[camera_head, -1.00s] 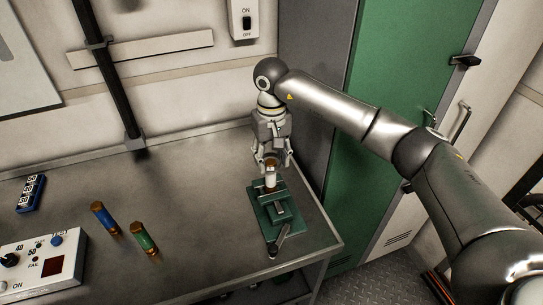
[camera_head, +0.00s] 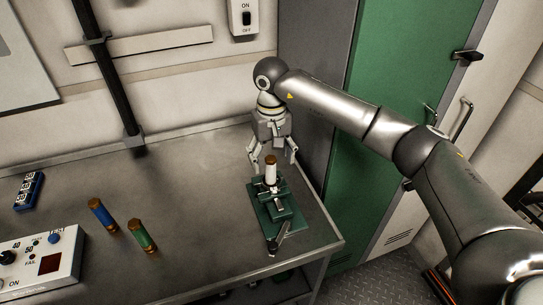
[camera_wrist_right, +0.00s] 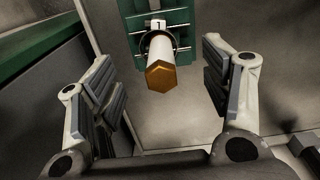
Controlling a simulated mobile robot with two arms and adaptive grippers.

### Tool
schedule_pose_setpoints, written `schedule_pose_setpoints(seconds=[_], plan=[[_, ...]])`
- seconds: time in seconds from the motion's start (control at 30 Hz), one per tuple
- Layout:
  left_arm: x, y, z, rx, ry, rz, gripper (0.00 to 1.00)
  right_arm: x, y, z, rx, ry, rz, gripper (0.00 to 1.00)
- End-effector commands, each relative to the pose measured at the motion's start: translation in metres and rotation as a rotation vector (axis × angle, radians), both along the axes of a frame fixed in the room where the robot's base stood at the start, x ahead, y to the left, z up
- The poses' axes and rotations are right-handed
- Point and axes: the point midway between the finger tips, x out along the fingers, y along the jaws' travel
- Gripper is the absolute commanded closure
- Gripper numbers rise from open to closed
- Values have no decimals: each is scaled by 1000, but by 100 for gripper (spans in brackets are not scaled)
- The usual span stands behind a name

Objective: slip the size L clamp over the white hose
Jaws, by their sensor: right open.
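The white hose (camera_head: 271,172) stands upright with a brown end on top, held in a green vise (camera_head: 286,215) on the bench. In the right wrist view the hose (camera_wrist_right: 161,50) points toward the camera, its brown hexagonal end nearest. A thin dark ring (camera_wrist_right: 176,42), seemingly the clamp, is around the hose close to the vise; its size mark is not readable. My right gripper (camera_head: 273,159) is open above the vise. In the wrist view its fingers (camera_wrist_right: 168,92) are spread wide on both sides of the hose, apart from it. My left gripper is out of view.
A blue hose piece (camera_head: 102,215) and a green one (camera_head: 142,235) stand on the bench at left. A tester box (camera_head: 40,262) and a small blue block (camera_head: 29,190) are further left. A wall is behind; a green locker (camera_head: 395,110) is at right.

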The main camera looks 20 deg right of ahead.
Motion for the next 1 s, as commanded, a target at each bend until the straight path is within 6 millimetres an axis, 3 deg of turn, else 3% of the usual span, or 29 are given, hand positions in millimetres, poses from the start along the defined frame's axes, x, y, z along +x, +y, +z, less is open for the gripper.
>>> schedule_pose_setpoints(seconds=[0.13,0.27,0.7,1.0], plan=[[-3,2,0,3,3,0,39,0,0,3,0,-1,0,30],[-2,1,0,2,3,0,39,1,0,19,0,-4,0,30],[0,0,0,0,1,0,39,1,1,104,0,-3,0,30],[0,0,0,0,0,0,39,0,0,120,0,0,0,30]])
